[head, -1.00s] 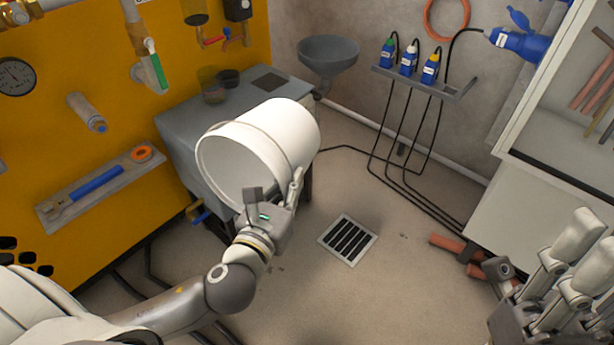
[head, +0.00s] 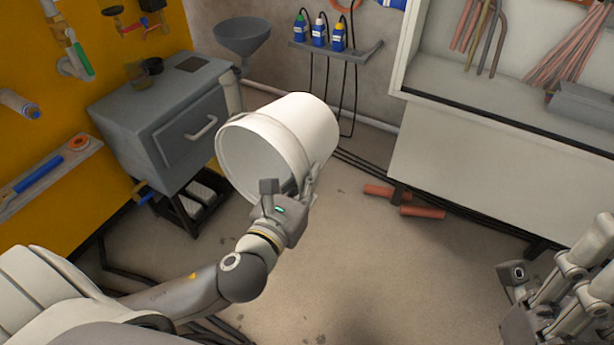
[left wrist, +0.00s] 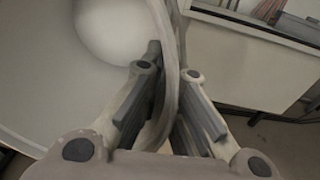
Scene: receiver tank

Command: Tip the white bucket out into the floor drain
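The white bucket (head: 308,128) is held in the air near the middle of the head view. It is tilted on its side, its mouth facing the lower left. My left gripper (head: 290,192) is shut on the bucket's rim at its lower right. In the left wrist view the two fingers (left wrist: 168,95) stand on either side of the rim, with the pale inside of the bucket (left wrist: 45,75) to the left. No contents can be made out. The floor drain does not show now. My right gripper (head: 590,255) is at the right edge, partly cut off, its fingers apart and empty.
A grey cabinet (head: 165,118) with a handle stands left of the bucket, a funnel (head: 242,36) behind it. Reddish pipe pieces (head: 405,200) lie by the white bench (head: 470,155) at right. Bottles stand on a wall shelf (head: 335,50). The floor (head: 370,265) in front is open.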

